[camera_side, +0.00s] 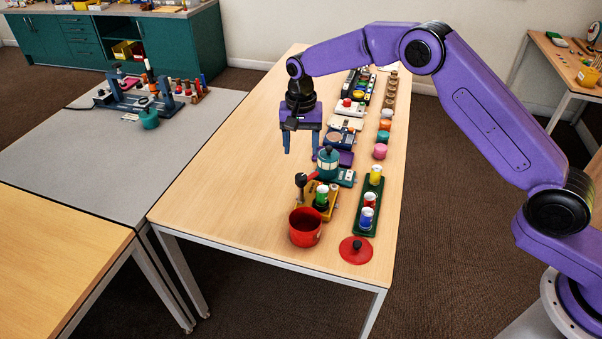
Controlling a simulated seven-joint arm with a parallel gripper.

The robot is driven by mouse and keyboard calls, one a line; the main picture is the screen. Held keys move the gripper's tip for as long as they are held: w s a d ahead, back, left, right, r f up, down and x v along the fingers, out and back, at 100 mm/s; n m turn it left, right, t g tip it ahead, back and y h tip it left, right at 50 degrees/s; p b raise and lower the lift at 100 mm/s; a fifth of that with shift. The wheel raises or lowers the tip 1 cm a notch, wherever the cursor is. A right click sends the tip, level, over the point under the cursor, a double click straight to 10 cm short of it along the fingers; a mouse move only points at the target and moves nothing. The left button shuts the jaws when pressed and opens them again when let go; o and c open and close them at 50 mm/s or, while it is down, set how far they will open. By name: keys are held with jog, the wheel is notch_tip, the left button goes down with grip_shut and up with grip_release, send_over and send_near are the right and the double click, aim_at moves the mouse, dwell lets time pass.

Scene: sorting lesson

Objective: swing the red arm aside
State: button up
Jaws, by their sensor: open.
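The red arm (312,176) is a short bar near the top of a yellow-based device (329,208). It slants up to the right from beside a black knob (300,180) toward a teal pot (327,163). A green cylinder with a white top (321,195) stands on the same base. My gripper (301,153) points down above the table, up and left of the red arm in the picture.
A red pot (305,228) stands in front of the device, with a red lid (356,250) at right. A green rack (370,206) holds colored jars. Several devices and small pots line the table behind. The table's left side (230,180) is clear.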

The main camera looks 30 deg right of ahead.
aim_at(301, 176)
notch_tip(301, 176, down, 10)
dwell(0.4)
jog(key=c, duration=1)
